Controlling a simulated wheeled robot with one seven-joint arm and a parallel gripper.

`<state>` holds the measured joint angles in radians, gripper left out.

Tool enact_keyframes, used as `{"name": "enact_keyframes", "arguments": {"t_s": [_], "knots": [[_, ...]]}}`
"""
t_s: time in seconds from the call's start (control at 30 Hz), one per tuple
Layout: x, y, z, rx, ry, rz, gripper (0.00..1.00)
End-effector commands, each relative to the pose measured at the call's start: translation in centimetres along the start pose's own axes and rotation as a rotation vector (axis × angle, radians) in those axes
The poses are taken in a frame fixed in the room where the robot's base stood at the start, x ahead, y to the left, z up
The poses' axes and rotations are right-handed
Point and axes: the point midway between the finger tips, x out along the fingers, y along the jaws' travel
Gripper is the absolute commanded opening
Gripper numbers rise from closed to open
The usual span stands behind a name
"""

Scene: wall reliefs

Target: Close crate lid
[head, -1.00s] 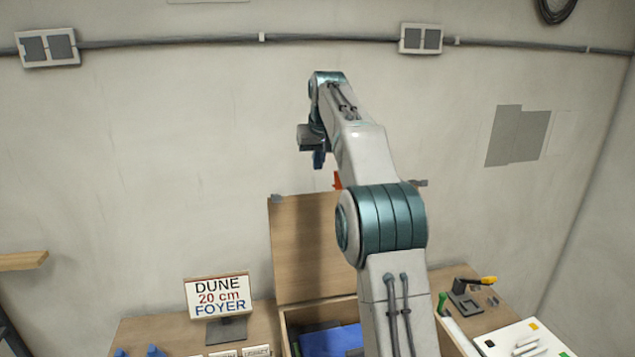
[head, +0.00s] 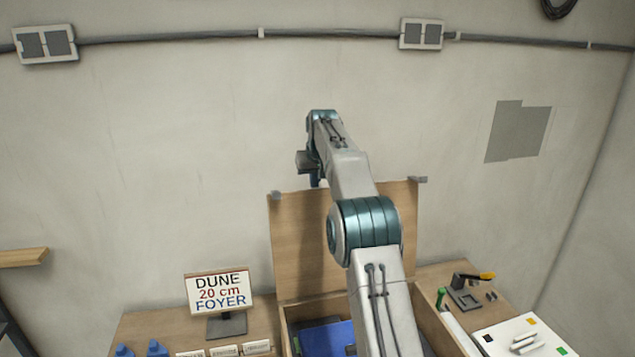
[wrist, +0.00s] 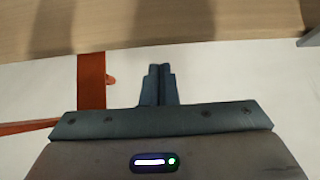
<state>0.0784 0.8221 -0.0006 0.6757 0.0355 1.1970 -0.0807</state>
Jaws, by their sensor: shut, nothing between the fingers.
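The wooden crate (head: 432,318) stands open on the bench, with dark and blue things inside. Its lid (head: 295,245) stands upright at the back, and my arm hides part of it. In the wrist view the lid's wooden edge (wrist: 200,18) crosses the top, with an orange piece (wrist: 91,82) beside it at the left. My gripper (head: 316,183) is at the height of the lid's top edge, left of its middle. In the wrist view its fingers (wrist: 157,68) are together and empty, just short of the wood; I cannot tell whether they touch it.
A sign (head: 218,292) stands on the bench left of the crate. A black clamp-like tool (head: 463,293) with a yellow handle and a white board (head: 520,338) lie to the right. Blue bottles (head: 157,348) are at the front left. The wall behind is bare near the lid.

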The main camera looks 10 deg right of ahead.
Motion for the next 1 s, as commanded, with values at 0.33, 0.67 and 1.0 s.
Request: {"name": "enact_keyframes", "arguments": {"t_s": [0.33, 0.67, 1.0], "knots": [[-1.7, 0.0, 1.9, 0.001, 0.000, 0.000, 0.00], [-2.1, 0.0, 2.6, 0.000, 0.001, 0.000, 0.00], [-2.1, 0.0, 2.7, 0.000, 0.001, 0.000, 0.00]]}}
